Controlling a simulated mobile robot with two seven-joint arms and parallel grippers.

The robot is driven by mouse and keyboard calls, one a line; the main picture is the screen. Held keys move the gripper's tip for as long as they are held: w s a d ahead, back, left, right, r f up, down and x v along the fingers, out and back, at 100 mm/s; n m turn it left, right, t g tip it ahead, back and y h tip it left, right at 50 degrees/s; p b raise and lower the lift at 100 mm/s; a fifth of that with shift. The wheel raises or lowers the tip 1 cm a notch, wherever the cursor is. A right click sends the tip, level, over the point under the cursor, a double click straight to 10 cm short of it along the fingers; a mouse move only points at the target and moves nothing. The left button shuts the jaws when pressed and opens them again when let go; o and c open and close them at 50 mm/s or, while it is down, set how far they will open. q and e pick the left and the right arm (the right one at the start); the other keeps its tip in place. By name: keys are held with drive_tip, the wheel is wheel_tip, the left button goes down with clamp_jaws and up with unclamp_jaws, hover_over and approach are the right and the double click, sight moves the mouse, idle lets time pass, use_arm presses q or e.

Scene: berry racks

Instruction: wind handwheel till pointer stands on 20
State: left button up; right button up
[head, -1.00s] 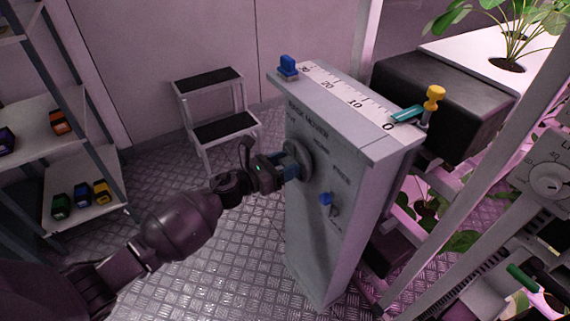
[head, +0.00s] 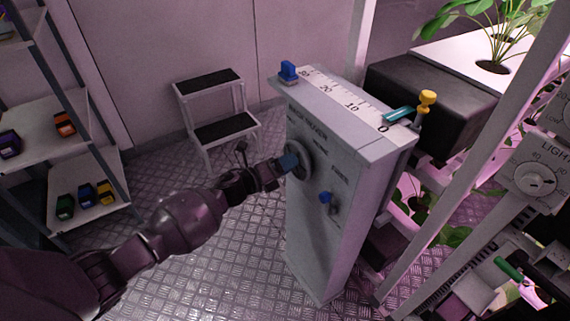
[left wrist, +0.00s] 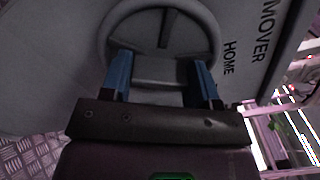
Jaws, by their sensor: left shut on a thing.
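The grey handwheel (head: 304,158) is on the front face of the grey cabinet (head: 320,215). My left gripper (head: 290,162) is shut on it. In the left wrist view its blue fingers (left wrist: 162,75) sit on both sides of a grey part at the lower rim of the wheel (left wrist: 207,32). The white scale (head: 335,90) on the cabinet top reads 30, 20, 10, 0 from far to near. The teal pointer (head: 399,114) stands a little above 0, toward 10. My right gripper is not in view.
A blue knob (head: 326,197) sits below the wheel, and a blue block (head: 288,70) at the scale's far end. A yellow knob (head: 427,98) stands by the pointer. A black box (head: 440,90) and rack are at right, a step stool (head: 212,105) behind, shelves (head: 100,200) at left.

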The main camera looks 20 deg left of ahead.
use_arm(q)
drive_tip(key=n, duration=0.3)
drive_tip(key=shift+w+r+p, duration=0.1)
drive_tip(key=shift+r+p, duration=0.1)
drive_tip(key=shift+p, duration=0.1)
drive_tip(key=n, duration=0.3)
drive_tip(key=shift+n+p, duration=0.3)
drive_tip(key=shift+p, duration=0.1)
drive_tip(key=n, duration=0.2)
drive_tip(key=shift+f+n+p, duration=0.1)
drive_tip(key=shift+n+p, duration=0.2)
drive_tip(key=n, duration=0.2)
drive_tip(key=shift+f+n, duration=0.1)
drive_tip(key=shift+n, duration=0.3)
drive_tip(key=n+p, duration=0.1)
drive_tip(key=n, duration=0.1)
drive_tip(key=shift+n, duration=0.3)
drive_tip(key=n, duration=0.3)
drive_tip(key=shift+f+n, duration=0.1)
drive_tip(key=shift+n, duration=0.2)
drive_tip(key=shift+f+n, duration=0.1)
drive_tip(key=shift+n, duration=1.8)
